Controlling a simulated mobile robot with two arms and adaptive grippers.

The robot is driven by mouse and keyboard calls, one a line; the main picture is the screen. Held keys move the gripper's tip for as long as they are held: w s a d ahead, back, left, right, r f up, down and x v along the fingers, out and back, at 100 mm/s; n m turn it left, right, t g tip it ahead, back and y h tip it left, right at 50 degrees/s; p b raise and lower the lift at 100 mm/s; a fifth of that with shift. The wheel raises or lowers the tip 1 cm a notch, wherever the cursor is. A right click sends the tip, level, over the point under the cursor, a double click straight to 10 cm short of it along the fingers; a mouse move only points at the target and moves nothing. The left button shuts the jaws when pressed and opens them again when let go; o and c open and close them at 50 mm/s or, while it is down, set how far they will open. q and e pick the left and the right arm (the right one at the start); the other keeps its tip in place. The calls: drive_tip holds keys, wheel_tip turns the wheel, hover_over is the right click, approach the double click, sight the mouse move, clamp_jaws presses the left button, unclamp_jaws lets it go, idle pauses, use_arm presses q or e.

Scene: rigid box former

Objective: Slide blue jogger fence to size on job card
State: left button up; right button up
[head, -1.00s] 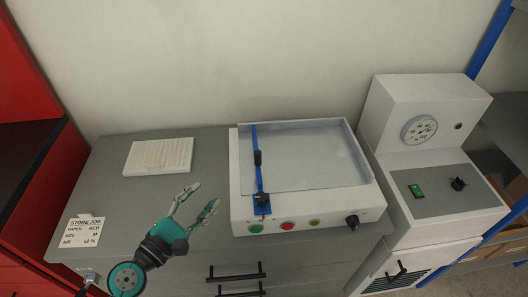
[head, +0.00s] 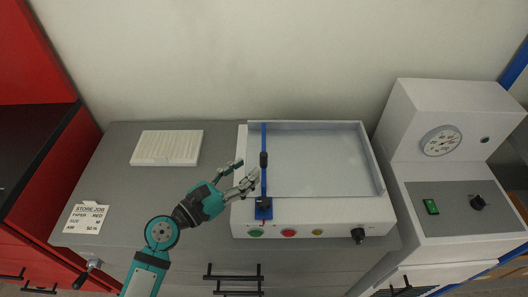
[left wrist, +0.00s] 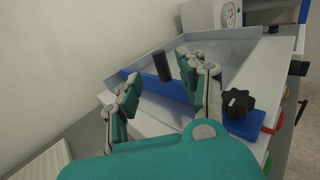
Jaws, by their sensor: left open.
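The blue jogger fence (head: 264,184) stands near the left side of the white jogger tray (head: 310,157), running front to back. It carries a black upright handle (head: 264,160) and a black knob (head: 263,202) at its front end. In the left wrist view the fence (left wrist: 179,91) crosses ahead of the fingers, with the handle (left wrist: 162,66) between them and the star-shaped knob (left wrist: 238,103) to the right. My left gripper (head: 247,170) is open, just left of the fence; contact cannot be told. My right gripper is not in view.
A white stack (head: 167,148) lies on the grey bench top at the left. Green, red and yellow buttons and a black dial (head: 358,236) line the jogger's front. A white cabinet with a gauge (head: 441,140) stands at right; a red cabinet at left.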

sight(261, 159)
use_arm(q)
drive_tip(key=x, duration=0.7)
drive_tip(key=shift+p, duration=0.3)
clamp_jaws()
